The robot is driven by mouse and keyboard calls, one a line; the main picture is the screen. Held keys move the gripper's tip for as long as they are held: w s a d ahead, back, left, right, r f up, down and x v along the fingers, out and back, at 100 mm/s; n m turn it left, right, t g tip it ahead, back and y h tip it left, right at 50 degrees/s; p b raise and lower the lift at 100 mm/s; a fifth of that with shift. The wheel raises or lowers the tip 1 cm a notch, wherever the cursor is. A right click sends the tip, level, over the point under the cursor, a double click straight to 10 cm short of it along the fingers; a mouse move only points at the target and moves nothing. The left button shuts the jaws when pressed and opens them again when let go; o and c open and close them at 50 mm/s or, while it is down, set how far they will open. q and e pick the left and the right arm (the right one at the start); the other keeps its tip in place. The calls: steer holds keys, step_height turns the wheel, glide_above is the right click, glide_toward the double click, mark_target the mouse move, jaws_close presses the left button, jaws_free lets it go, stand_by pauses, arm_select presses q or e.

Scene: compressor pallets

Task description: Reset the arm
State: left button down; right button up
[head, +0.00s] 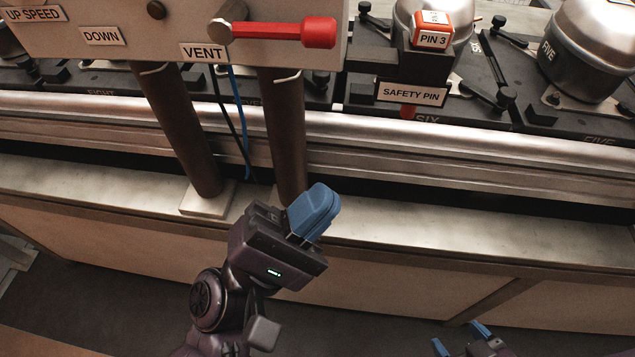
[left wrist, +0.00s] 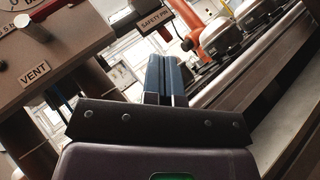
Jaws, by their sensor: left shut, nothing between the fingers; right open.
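My left gripper (head: 314,212) is in the lower middle of the head view, with its blue fingers shut together and nothing between them. It is in front of the counter, below the control panel. Its shut blue fingers also show in the left wrist view (left wrist: 165,78), pointing away from the camera. My right gripper (head: 460,340) is at the bottom edge of the head view, right of centre. Its two blue fingers are apart and it is empty; most of its arm is out of the picture.
A control panel (head: 130,45) on two dark posts carries a red VENT lever (head: 290,33). To its right are an orange PIN 3 block (head: 432,30) and a SAFETY PIN label (head: 411,92). Compressors (head: 590,50) stand behind a metal rail (head: 480,150). The counter (head: 420,235) in front is bare.

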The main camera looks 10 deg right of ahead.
steer(key=shift+s+f, duration=0.15)
steer(key=shift+s, duration=0.05)
stand_by(0.3)
